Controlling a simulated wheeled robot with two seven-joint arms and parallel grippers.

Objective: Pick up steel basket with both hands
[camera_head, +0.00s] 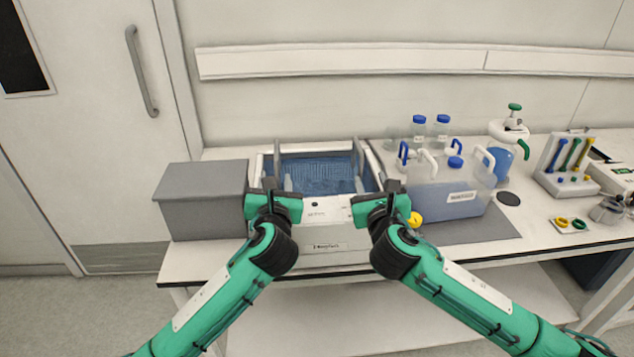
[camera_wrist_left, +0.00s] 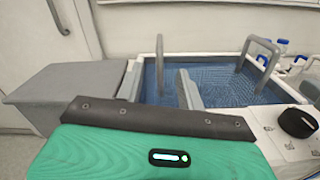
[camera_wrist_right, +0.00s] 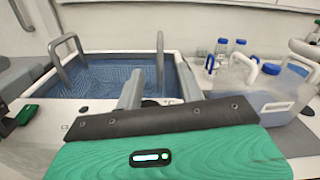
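The steel basket (camera_head: 318,175) sits inside an open white bath, its mesh seen through blue liquid. Its two upright grey handles stand above the rim, the left handle (camera_head: 277,158) and the right handle (camera_head: 357,158). My left gripper (camera_head: 277,186) is at the bath's front left, just before the left handle. My right gripper (camera_head: 384,186) is at the front right, near the right handle. Neither gripper visibly holds a handle.
A grey box (camera_head: 202,200) stands left of the bath. A blue-filled canister (camera_head: 450,195) with white handles stands to the right, near my right gripper. The wall is behind the table.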

